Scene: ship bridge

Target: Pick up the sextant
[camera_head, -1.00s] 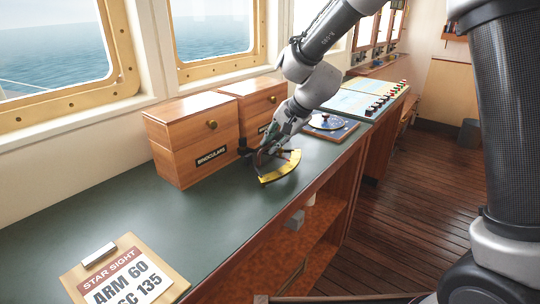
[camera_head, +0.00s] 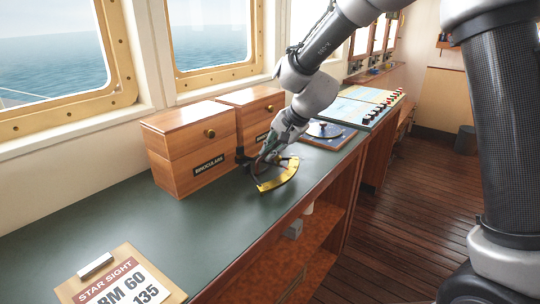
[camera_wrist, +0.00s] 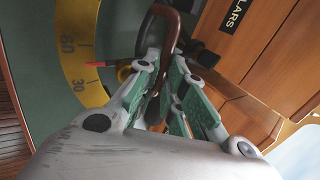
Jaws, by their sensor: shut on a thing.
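The sextant (camera_head: 281,178), with a yellow graduated arc, is at the green counter's front edge, right of the binoculars box. My gripper (camera_head: 266,154) comes down on it from above and is shut on it. In the wrist view the green-padded fingers (camera_wrist: 170,88) are closed around the sextant's brown curved handle (camera_wrist: 169,22). The yellow arc with scale numbers (camera_wrist: 80,62) and a red pointer show left of the fingers. Whether the sextant touches the counter or is slightly raised I cannot tell.
The binoculars box (camera_head: 190,150) and a second wooden box (camera_head: 250,112) stand close behind and left of the sextant. A blue board with a round instrument (camera_head: 325,133) lies to its right. A star sight clipboard (camera_head: 118,283) lies at the near left. The counter (camera_head: 150,222) between is clear.

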